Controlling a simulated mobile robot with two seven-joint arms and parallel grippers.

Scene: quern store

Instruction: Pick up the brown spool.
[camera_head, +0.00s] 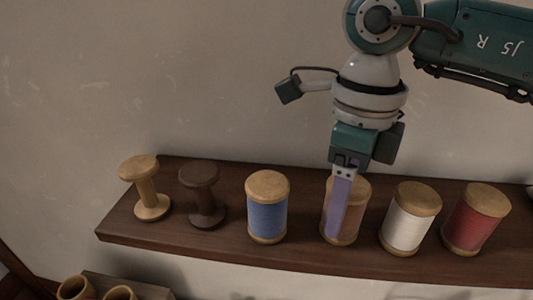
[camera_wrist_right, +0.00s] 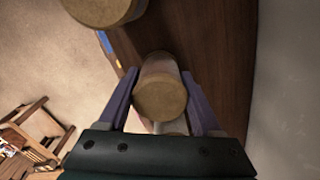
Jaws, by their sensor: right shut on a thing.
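The brown spool (camera_head: 353,215), wound with tan-brown thread between pale wooden ends, stands upright on the shelf between a blue and a white spool. My right gripper (camera_head: 338,215) reaches down over it, and one purple finger covers part of its front in the head view. In the right wrist view, the two fingers of my right gripper (camera_wrist_right: 158,75) lie on either side of the spool (camera_wrist_right: 160,97), shut on it. I see no clear gap under the spool. My left gripper is not in view.
The dark wooden shelf (camera_head: 290,257) also bears a bare light spool (camera_head: 147,190), a bare dark-brown spool (camera_head: 203,195), the blue spool (camera_head: 267,208), the white spool (camera_head: 408,220) and a red spool (camera_head: 474,220). The pale wall (camera_head: 200,80) rises behind. Neighbouring spools stand close.

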